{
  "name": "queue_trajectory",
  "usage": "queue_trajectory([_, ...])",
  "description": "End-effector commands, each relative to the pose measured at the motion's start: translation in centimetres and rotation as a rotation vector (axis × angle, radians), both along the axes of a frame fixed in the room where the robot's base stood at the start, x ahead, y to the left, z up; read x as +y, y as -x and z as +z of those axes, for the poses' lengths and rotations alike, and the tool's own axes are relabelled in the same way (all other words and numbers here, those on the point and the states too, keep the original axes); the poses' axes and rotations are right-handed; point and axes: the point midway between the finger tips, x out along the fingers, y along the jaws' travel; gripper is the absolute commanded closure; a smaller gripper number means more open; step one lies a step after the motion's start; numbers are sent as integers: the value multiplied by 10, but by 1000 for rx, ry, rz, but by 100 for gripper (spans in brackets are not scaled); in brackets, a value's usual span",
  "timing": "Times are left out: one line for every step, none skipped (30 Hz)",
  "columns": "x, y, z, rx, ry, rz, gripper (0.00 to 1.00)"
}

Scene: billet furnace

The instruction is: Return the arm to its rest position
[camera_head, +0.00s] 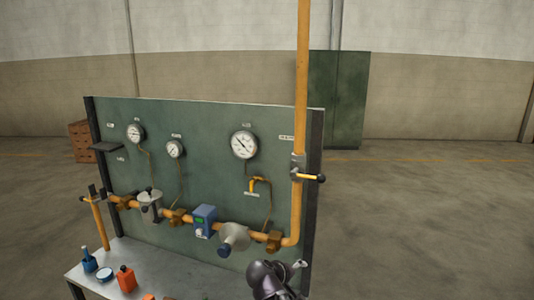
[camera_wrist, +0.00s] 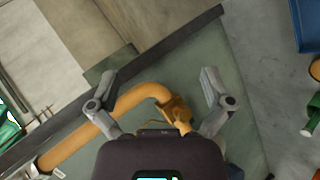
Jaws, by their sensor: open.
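My gripper (camera_wrist: 159,78) is open, with its two grey fingers spread wide and nothing between the tips in the wrist view. Behind the fingers are the green panel, a yellow pipe (camera_wrist: 75,147) and a brass-coloured fitting (camera_wrist: 178,110). The gripper does not appear to touch them, but the exact gap cannot be told. In the head view my dark arm end shows at the bottom, in front of the lower right of the green panel (camera_head: 205,140). Only a small light part of the gripper shows there.
A yellow pipe (camera_head: 302,80) rises at the panel's right, with a valve handle (camera_head: 312,177). Gauges (camera_head: 244,145) and a blue box (camera_head: 204,220) are on the panel and pipe. Bottles (camera_head: 126,279) stand on the bench (camera_head: 118,258). Open floor (camera_head: 430,220) lies to the right.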

Motion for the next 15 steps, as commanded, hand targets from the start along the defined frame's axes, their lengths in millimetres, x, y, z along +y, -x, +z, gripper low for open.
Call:
queue_trajectory([-15, 8, -17, 33, -52, -45, 0])
queue_trajectory([-21, 13, -25, 53, -83, -71, 0])
queue_trajectory([-30, 19, -35, 80, -126, -103, 0])
queue_trajectory([-35, 24, -42, 100, -158, -127, 0])
queue_trajectory([-40, 29, -49, 120, -190, -151, 0])
queue_trajectory([-47, 35, -58, 146, -232, -182, 0])
queue_trajectory([-51, 40, -64, 165, -266, -205, 0])
queue_trajectory([-55, 45, -71, 186, -299, -227, 0])
queue_trajectory([-60, 52, -79, 211, -342, -255, 0])
queue_trajectory([-63, 57, -85, 230, -375, -277, 0])
queue_trajectory([-67, 62, -90, 249, -410, -298, 0])
queue_trajectory([-70, 69, -98, 275, -454, -324, 0])
queue_trajectory([-73, 74, -103, 292, -488, -343, 0])
queue_trajectory([-74, 79, -107, 311, -521, -361, 0])
queue_trajectory([-77, 86, -113, 334, -566, -384, 0])
